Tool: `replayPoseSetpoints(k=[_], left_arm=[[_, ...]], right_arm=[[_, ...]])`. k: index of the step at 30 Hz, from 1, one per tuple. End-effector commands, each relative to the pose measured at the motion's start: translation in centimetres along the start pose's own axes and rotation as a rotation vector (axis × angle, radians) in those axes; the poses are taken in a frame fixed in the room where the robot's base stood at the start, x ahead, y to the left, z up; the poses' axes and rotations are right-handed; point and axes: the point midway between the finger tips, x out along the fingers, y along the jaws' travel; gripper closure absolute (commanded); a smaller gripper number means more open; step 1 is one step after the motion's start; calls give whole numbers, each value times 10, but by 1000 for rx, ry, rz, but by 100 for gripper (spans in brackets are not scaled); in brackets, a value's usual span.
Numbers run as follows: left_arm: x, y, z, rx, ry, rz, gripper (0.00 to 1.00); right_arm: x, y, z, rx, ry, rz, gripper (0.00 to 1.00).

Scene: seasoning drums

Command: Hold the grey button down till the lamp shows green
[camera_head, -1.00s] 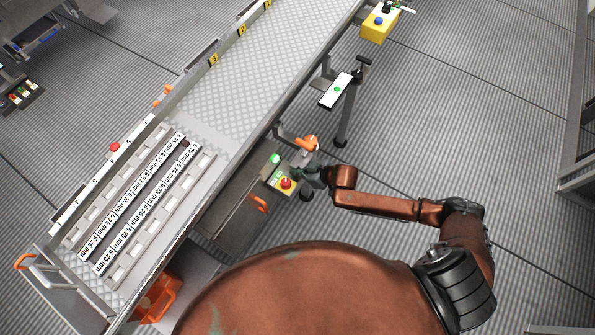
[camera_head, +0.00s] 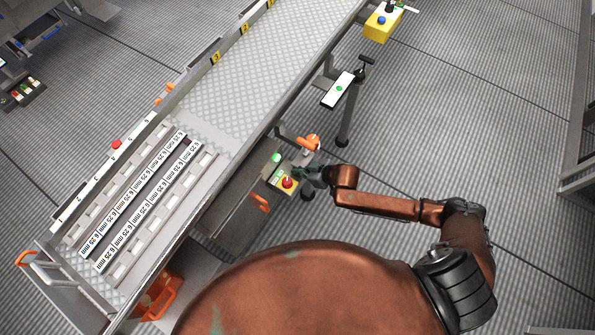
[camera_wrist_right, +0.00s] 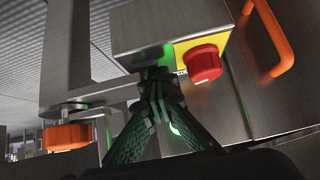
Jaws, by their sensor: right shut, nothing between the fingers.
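My right gripper (camera_head: 297,171) is shut with nothing between its fingers. It is at the control box (camera_head: 270,174) on the conveyor's side. In the right wrist view, the fingertips (camera_wrist_right: 161,76) meet at the box's edge, beside the red emergency stop (camera_wrist_right: 203,63) on its yellow plate. I cannot make out the grey button; the fingers may hide it. I cannot tell whether the tips touch anything. A bright green round lamp (camera_head: 276,157) shows on the box, left of the gripper. A green glow falls on the metal in the wrist view. My left gripper is not in view.
An orange part (camera_head: 310,142) on a bracket is just behind the gripper. An orange handle (camera_head: 260,202) is below the box. A stand with a white plate (camera_head: 338,90) bearing a green spot is farther back. Open floor lies to the right.

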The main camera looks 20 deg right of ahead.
Motion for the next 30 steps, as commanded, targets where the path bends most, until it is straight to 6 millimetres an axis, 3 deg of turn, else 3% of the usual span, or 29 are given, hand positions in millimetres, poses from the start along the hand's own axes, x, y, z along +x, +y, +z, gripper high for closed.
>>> replayPoseSetpoints(k=[1, 17, 30], left_arm=[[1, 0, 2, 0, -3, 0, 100], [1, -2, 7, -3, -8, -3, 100], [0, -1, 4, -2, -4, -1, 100]], right_arm=[[3, 0, 19, 11, -33, 2, 100], [0, 0, 20, 11, -33, 2, 100], [-62, 0, 6, 3, -11, 2, 100]])
